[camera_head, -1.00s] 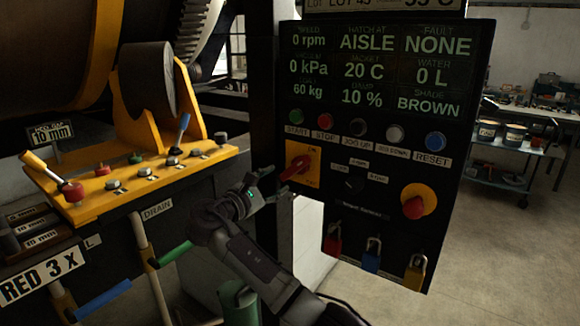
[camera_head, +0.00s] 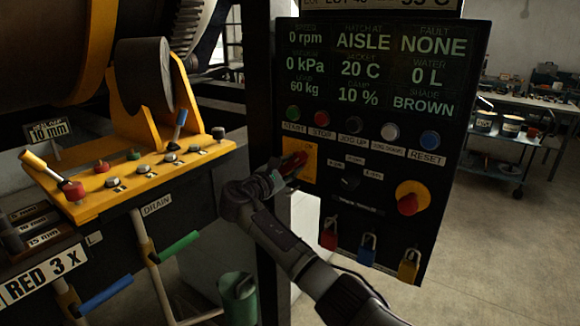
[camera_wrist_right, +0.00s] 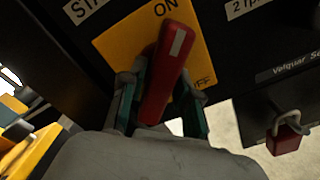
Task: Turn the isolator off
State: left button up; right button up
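The isolator's red handle (camera_head: 293,164) sits on a yellow plate (camera_head: 309,174) at the left of the black control panel. In the right wrist view the red handle (camera_wrist_right: 166,75) slants from upper right to lower left. ON is printed at the top of the yellow plate (camera_wrist_right: 118,45), and OFF is partly visible at its right. My right gripper (camera_head: 276,180) is at the handle's lower left. In the wrist view its fingers (camera_wrist_right: 162,105) stand on either side of the handle, with a gap visible at the right. My left gripper is not in view.
Push buttons (camera_head: 350,125) run above the isolator. A red emergency knob (camera_head: 408,204) on a yellow base is at the right. Padlocks (camera_head: 367,249) hang below. A yellow lever bench (camera_head: 130,175) stands to the left, and a cart (camera_head: 492,165) stands behind at right.

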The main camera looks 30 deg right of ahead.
grip_shut()
jog(key=shift+f+m+b, duration=0.15)
jog(key=shift+m+b, duration=0.55)
jog(key=shift+b, duration=0.2)
jog(key=m+b, duration=1.1)
jog(key=b, duration=0.1)
jog(key=shift+b, duration=0.3)
jog(key=m+b, duration=0.2)
jog(key=m, duration=0.1)
jog(key=shift+m+b, duration=0.8)
jog(key=shift+m, duration=0.4)
jog(key=shift+r, duration=0.2)
